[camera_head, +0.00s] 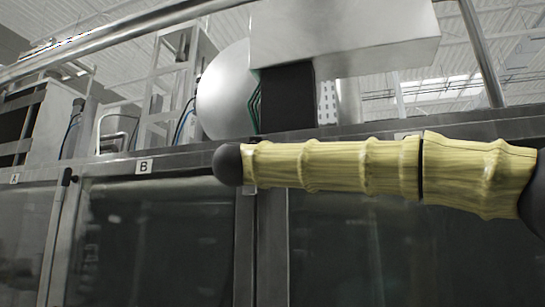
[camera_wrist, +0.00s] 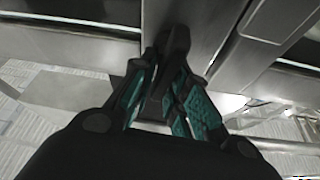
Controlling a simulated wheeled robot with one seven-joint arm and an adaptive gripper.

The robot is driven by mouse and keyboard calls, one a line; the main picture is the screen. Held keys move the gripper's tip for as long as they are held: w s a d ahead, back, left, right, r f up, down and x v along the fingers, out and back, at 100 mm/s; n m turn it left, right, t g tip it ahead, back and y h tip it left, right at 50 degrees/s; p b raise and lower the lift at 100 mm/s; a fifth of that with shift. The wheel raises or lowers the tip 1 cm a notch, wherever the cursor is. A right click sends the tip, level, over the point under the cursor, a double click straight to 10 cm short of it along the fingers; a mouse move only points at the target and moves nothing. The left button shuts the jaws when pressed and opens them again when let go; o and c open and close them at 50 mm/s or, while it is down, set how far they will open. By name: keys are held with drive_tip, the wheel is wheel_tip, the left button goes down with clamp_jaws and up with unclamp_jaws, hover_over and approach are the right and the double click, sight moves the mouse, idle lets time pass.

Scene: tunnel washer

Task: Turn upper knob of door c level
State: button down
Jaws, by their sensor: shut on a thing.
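The black upper knob (camera_wrist: 178,40) shows in the wrist view on a grey metal post between dark door panes. My gripper (camera_wrist: 163,68) has teal-padded fingers closed around the lower part of this knob. The knob's far end sticks out past the fingertips, lying roughly lengthwise along the post. My fingers hide the rest of it. In the head view my yellow-sleeved arm crosses the right half. It covers part of the door frame right of door B, and I cannot make out the gripper or the held knob there. No letter C is readable.
Label A (camera_head: 14,179) and label B (camera_head: 143,167) sit on the top rail. Another black knob (camera_head: 67,177) stands on the post between those doors. Glass panes (camera_head: 150,240) fill the doors. A metal pipe rail (camera_head: 110,40) and machinery are above.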

drive_tip(key=m+h+b, duration=0.1)
drive_tip(key=m, duration=0.1)
drive_tip(key=m+g+h, duration=0.1)
drive_tip(key=m, duration=0.1)
drive_tip(key=m+g+b, duration=0.1)
drive_tip(key=m, duration=0.1)
drive_tip(key=shift+s+d+f+h+b, duration=0.1)
drive_tip(key=shift+d+f+h+b, duration=0.15)
drive_tip(key=shift+h+b, duration=0.15)
drive_tip(key=shift+s+d+f+m+g+h+b, duration=0.25)
drive_tip(key=shift+m+g, duration=0.6)
drive_tip(key=shift+m, duration=1.5)
drive_tip(key=shift+w+d+f+m+g+b, duration=0.15)
drive_tip(key=shift+m+g+b, duration=0.6)
drive_tip(key=shift+m, duration=1.55)
drive_tip(key=shift+s+d+f+m+g+h+b, duration=0.1)
drive_tip(key=shift+f+m+g+h+b, duration=0.15)
drive_tip(key=shift+m+g, duration=1.45)
drive_tip(key=shift+m+t, duration=0.7)
drive_tip(key=shift+m, duration=0.05)
drive_tip(key=c, duration=1.5)
unclamp_jaws()
drive_tip(key=shift+w, duration=0.1)
drive_tip(key=shift+a, duration=0.1)
drive_tip(key=v, duration=1.2)
drive_tip(key=shift+r, duration=0.1)
